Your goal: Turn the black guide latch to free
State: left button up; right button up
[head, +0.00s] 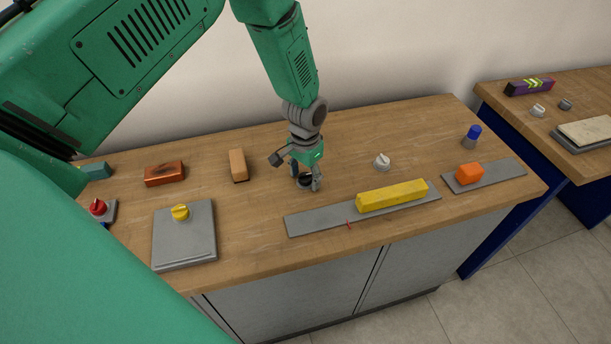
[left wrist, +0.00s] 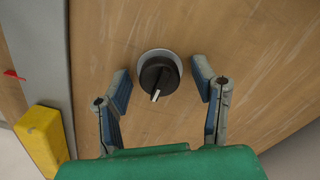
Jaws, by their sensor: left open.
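The black guide latch is a round black knob (left wrist: 159,77) with a pale pointer mark, on a grey round base on the wooden bench top. In the left wrist view its pointer points down and slightly left. In the head view the black knob (head: 305,180) shows under my left gripper, partly hidden by the fingers. My left gripper (head: 306,184) points down at it. In the left wrist view the open fingers (left wrist: 165,88) lie on either side of the knob, with a gap on both sides. My right gripper is in neither view.
A grey rail (head: 318,221) with a yellow block (head: 392,196) lies right of the latch. A white knob (head: 382,161) stands behind it. Orange-brown blocks (head: 164,173) (head: 238,165) lie behind.

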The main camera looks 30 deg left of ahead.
aim_at(305, 175)
pick_arm(q)
jog(key=shift+w+r, duration=0.1)
jog(key=shift+r, duration=0.2)
notch_tip(305, 175, up, 11)
jog(key=shift+r, duration=0.15)
dwell(0.5)
